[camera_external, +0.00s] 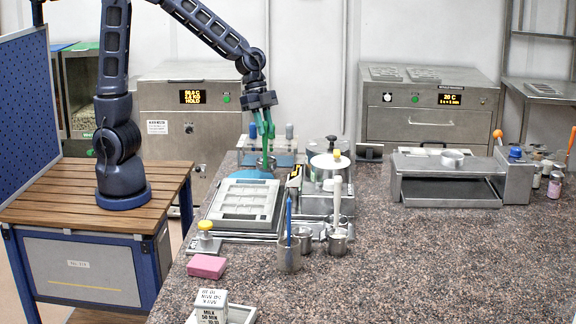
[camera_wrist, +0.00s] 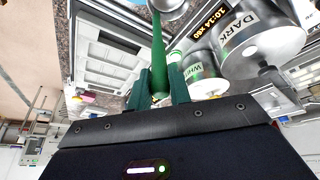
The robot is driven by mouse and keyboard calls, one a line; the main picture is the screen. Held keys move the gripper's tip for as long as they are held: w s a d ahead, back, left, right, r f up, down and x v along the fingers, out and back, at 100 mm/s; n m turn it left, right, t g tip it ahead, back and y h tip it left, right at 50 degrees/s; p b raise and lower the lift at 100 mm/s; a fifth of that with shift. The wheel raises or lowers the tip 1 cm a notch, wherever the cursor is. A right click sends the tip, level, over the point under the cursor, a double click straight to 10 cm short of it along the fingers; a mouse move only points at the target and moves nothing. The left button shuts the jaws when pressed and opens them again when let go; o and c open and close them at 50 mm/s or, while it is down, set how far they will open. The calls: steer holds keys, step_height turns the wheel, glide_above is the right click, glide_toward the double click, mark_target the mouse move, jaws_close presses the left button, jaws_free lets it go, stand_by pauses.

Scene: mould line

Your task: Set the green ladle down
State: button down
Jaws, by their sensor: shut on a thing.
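My gripper (camera_external: 262,118) is shut on the handle of the green ladle (camera_external: 267,142) and points down at the far left part of the stone counter. In the wrist view the green handle (camera_wrist: 158,50) runs up between the two fingers (camera_wrist: 159,88). The ladle's metal bowl (camera_wrist: 170,4) is partly cut off at the top edge of that view. In the external view the bowl (camera_external: 266,163) hangs low, just above or in front of a blue round surface (camera_external: 252,173). I cannot tell whether it touches it.
A tray-like mould (camera_external: 243,203) lies in front of the ladle. Metal pots, one labelled DARK (camera_wrist: 252,38) and one labelled WHITE (camera_wrist: 202,72), stand close beside it. A rack with blue-topped posts (camera_external: 289,131) is behind. The counter's right front (camera_external: 450,265) is clear.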

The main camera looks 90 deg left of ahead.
mark_target(265, 142)
steer(key=shift+f, duration=1.95)
steer(key=c, duration=1.3)
jaws_free()
steer(key=v, duration=1.2)
steer(key=shift+s+d+r+n+t+y, duration=0.45)
steer(key=shift+s+d+r+n, duration=0.8)
steer(key=shift+s, duration=2.45)
steer(key=shift+s+d+r+n+t+y, duration=0.15)
steer(key=shift+s+d+r+n+y, duration=0.5)
steer(key=shift+s+n, duration=2.1)
steer(key=shift+s+d+r+n+t+y, duration=0.3)
steer(key=shift+s+d+r+n+y, duration=0.6)
steer(key=shift+s, duration=3.7)
